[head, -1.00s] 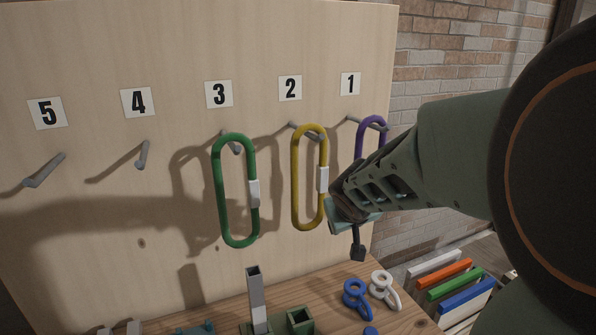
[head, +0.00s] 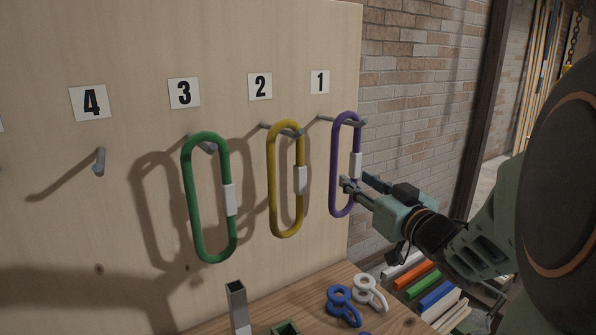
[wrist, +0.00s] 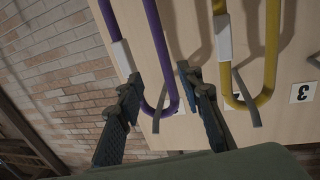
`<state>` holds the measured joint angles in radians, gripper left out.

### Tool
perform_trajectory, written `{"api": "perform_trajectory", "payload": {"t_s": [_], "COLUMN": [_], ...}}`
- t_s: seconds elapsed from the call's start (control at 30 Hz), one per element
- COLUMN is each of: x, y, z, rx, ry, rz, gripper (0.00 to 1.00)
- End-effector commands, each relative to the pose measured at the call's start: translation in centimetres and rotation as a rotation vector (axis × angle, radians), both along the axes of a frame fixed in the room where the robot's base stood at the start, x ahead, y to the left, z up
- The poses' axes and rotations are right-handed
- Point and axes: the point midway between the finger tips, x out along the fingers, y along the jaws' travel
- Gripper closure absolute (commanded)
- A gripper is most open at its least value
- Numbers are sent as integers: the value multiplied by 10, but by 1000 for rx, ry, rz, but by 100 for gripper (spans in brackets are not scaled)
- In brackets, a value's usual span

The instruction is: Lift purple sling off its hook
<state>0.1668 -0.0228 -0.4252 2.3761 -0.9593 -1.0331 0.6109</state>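The purple sling (head: 335,150), a long loop with a white tag, hangs upright on the grey hook (head: 358,122) under label 1. My gripper (head: 358,181) is beside the lower half of the loop, coming from the right, just below the tag. In the wrist view my gripper (wrist: 158,76) is open, its two dark fingers spread. The purple sling (wrist: 155,35) shows there with its curved end between the fingers in the picture. I cannot tell whether either finger touches it.
The yellow sling (head: 272,185) hangs close by on hook 2, left of the purple one, and the green sling (head: 190,190) on hook 3. Hook 4 (head: 99,161) is empty. Blue (head: 340,303) and white (head: 368,290) eye fittings lie on the wooden bench below.

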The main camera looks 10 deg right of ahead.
Motion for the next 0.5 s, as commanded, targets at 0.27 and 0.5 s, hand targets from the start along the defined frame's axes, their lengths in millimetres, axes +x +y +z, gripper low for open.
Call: {"api": "perform_trajectory", "payload": {"t_s": [0.27, 0.5], "x": [35, 55], "y": [8, 12], "z": [2, 2], "rx": [2, 1], "ry": [-5, -6], "rz": [7, 6], "gripper": [66, 66]}}
